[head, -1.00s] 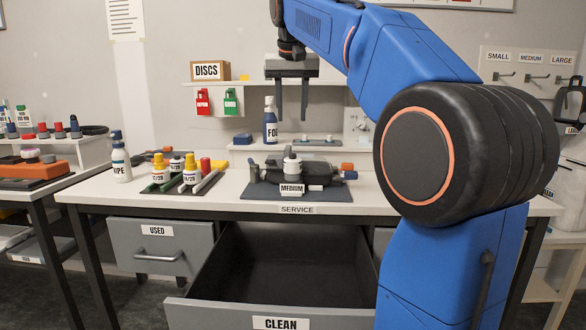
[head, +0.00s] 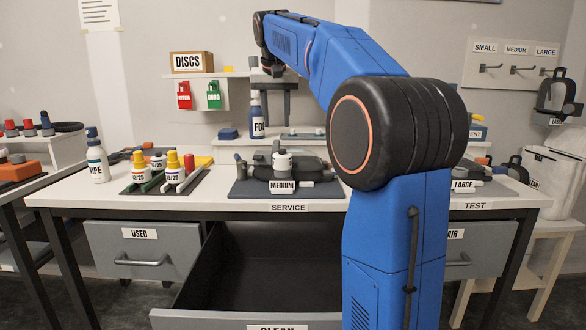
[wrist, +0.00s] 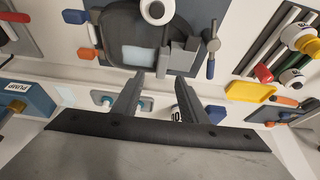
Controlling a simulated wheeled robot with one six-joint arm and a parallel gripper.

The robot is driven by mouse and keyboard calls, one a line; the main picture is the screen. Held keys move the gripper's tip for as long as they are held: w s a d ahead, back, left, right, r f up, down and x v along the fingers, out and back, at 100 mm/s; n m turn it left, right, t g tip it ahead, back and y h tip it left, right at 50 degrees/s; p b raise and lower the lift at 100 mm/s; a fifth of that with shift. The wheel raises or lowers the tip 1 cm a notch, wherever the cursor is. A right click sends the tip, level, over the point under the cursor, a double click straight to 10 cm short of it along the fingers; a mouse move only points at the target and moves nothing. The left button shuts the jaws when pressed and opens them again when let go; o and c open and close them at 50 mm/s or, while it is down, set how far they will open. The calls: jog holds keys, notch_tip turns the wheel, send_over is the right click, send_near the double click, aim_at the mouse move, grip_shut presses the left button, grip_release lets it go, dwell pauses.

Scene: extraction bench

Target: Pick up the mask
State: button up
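A dark mask (head: 312,168) with a round white filter on top lies on a dark mat (head: 245,188) at the middle of the bench, behind a MEDIUM tag. In the wrist view the mask (wrist: 122,28) appears upside down at the top, with a pale window and grey blocks beside it. My gripper (head: 271,118) is open and empty, fingers pointing down, above and behind the mask in the head view. In the wrist view my gripper (wrist: 160,80) has its fingertips apart just below the mask's image, not touching it as far as I can see.
An open CLEAN drawer (head: 262,270) juts out under the bench. Bottles (head: 172,165) stand on a mat to the left, with a spray bottle (head: 257,112) behind. A second mask (head: 556,95) hangs at the right. My arm hides part of the bench's right side.

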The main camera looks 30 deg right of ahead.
aim_at(276, 142)
jog(key=shift+x, duration=1.15)
jog(key=shift+a+x, duration=0.2)
jog(key=shift+x, duration=1.1)
jog(key=shift+a+x, duration=0.2)
jog(key=shift+x, duration=1.1)
jog(key=shift+s+f, duration=0.1)
jog(key=shift+f, duration=0.05)
grip_shut()
